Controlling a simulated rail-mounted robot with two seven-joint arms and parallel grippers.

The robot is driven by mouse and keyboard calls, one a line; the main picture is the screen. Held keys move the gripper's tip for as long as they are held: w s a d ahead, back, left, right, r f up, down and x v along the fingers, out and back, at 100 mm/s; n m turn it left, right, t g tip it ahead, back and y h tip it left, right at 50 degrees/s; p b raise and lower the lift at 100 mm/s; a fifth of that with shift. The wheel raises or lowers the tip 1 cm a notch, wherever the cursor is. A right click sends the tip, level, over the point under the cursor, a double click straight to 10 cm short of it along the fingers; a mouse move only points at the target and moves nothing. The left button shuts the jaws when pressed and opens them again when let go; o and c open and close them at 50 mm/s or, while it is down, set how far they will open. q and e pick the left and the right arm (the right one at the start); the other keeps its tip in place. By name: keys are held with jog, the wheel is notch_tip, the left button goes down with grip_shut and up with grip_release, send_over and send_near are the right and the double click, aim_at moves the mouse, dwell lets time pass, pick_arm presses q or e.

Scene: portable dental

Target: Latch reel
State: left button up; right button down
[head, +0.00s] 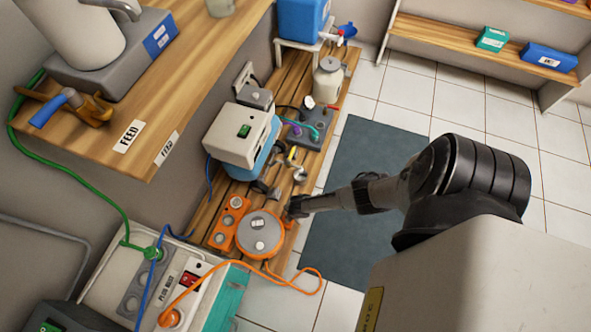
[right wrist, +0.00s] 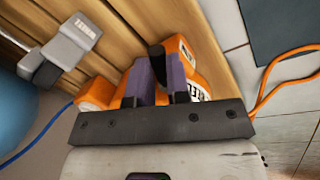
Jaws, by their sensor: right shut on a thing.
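The reel (head: 259,235) is a round orange drum with a grey top, lying on the low wooden bench. It also shows in the right wrist view (right wrist: 205,62), partly hidden behind my gripper, with a white label. My right gripper (head: 294,207) is at the reel's far right edge. In the right wrist view its two purple fingers (right wrist: 159,72) are closed around a small black knob or lever (right wrist: 156,50) at the reel's side. The grip itself is partly hidden by the fingers. My left gripper is in neither view.
An orange socket strip (head: 228,222) lies left of the reel. An orange cable (head: 309,283) loops from the reel to the white power unit (head: 165,290). A white-and-blue machine (head: 240,138) stands behind. The dark floor mat (head: 365,185) is clear.

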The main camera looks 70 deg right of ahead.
jog(key=n, duration=0.1)
jog(key=n+b, duration=0.1)
jog(key=w+n, duration=0.1)
jog(key=n, duration=0.1)
jog(key=shift+w+d+f+y+b, duration=0.1)
jog(key=shift+d+f+y+b, duration=0.05)
jog(key=shift+d+y+b, duration=0.2)
jog(key=shift+w+n+b, duration=0.25)
jog(key=shift+n+b, duration=0.25)
jog(key=shift+n, duration=0.3)
jog(key=c, duration=1.1)
grip_release()
jog(key=shift+w, duration=0.1)
jog(key=shift+r, duration=0.25)
notch_tip(320, 180, up, 13)
jog(key=s+p, duration=0.2)
jog(key=p, duration=0.8)
jog(key=shift+s+r, duration=0.15)
jog(key=shift+s, duration=0.2)
